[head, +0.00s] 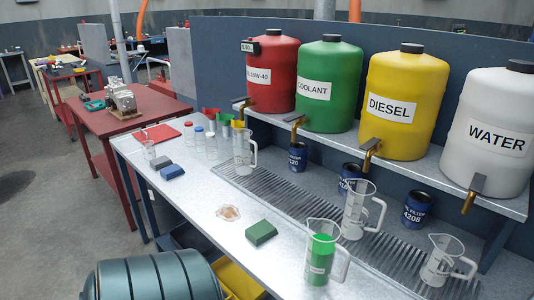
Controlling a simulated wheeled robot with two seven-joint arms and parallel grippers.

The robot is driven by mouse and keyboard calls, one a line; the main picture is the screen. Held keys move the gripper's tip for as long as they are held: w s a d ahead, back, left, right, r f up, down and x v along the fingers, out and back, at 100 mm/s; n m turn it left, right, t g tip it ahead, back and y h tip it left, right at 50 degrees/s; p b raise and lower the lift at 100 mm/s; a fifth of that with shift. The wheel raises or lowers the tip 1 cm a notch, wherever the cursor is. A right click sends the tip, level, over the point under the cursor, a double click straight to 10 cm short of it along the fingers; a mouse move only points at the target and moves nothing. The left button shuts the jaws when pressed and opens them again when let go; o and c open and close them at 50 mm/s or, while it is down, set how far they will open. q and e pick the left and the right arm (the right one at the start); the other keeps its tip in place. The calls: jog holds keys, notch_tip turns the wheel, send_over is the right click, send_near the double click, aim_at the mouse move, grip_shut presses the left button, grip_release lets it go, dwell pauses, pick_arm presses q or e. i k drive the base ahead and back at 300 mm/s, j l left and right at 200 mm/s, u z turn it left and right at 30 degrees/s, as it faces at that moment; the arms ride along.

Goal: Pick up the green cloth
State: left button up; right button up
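The green cloth (262,232) looks like a small folded, thick rectangular pad. It lies flat on the light metal workbench (198,211), near its front edge, left of a measuring jug with green liquid (320,258). Nothing covers it. Neither of my grippers is in view.
A small tan patch (229,212) lies left of the cloth. Blue pads (172,172) and clear bottles stand farther left. More jugs (358,210) stand on the drain grate (300,212) under the shelf of drums. A dark teal ribbed drum (150,276) and yellow bin (236,282) are below.

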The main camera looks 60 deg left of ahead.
aim_at(260, 233)
jog(key=i, duration=0.4)
jog(key=u, duration=2.2)
